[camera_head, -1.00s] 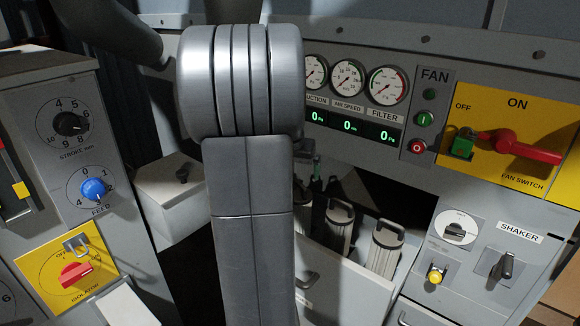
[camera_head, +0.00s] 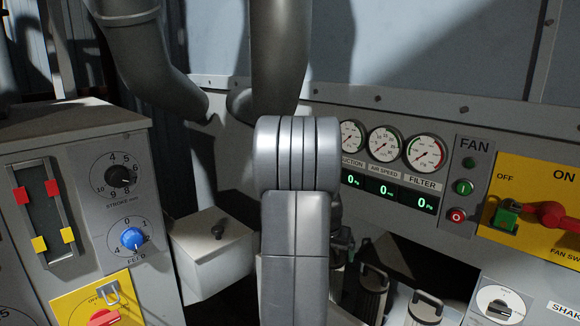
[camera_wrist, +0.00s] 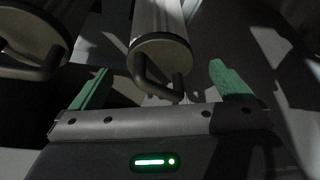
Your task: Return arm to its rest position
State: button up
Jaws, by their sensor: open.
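My gripper (camera_wrist: 160,88) shows in the wrist view with its two green fingers spread wide apart and nothing held between them. A pale cylinder with a dark rim and a bent dark handle (camera_wrist: 160,55) is just beyond the fingers, near the middle. I cannot tell whether a finger touches it. In the head view my grey arm stands upright in the middle and hides part of the panel and bin behind it. The gripper's fingers are not clear in the head view.
Handled cylinders (camera_head: 425,308) stand in a bin at the lower right. A fan panel with gauges (camera_head: 385,145) and a yellow fan switch plate (camera_head: 530,200) is at the right. A control cabinet (camera_head: 75,165) with a blue feed knob (camera_head: 132,239) is at the left. A grey box (camera_head: 212,255) stands between.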

jog(key=x, duration=0.4)
jog(key=shift+f, duration=0.1)
jog(key=shift+w+p, duration=0.1)
jog(key=shift+p, duration=0.35)
